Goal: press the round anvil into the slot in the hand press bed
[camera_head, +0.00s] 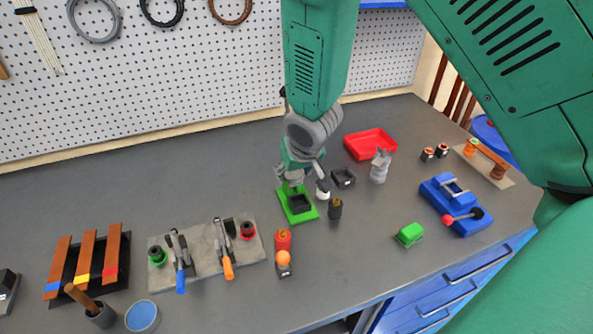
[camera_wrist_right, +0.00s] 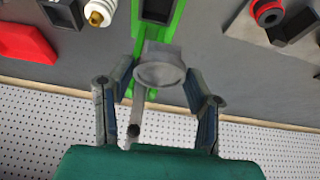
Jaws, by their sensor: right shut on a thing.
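The green hand press base (camera_head: 311,212) stands mid-bench with a dark rectangular slot block (camera_head: 300,203) on it. The wrist view shows the green base (camera_wrist_right: 176,24) and the dark slot (camera_wrist_right: 157,10) at the top. My right gripper (camera_head: 300,177) is over the wall side of the press. In the wrist view, its fingers (camera_wrist_right: 158,82) are shut around a grey round-faced part (camera_wrist_right: 160,72), apart from the slot in the picture. A grey rod (camera_wrist_right: 137,115) with a dark end shows beside it. I cannot tell whether this part is the anvil or belongs to the press. My left gripper is not in view.
A black box (camera_head: 343,178), a dark cylinder (camera_head: 335,209) and a red tray (camera_head: 370,144) are near the press. A green block (camera_head: 410,235) and a blue bender (camera_head: 455,205) stand right. A tool mat (camera_head: 205,262) lies left. A pegboard (camera_head: 200,70) rises behind.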

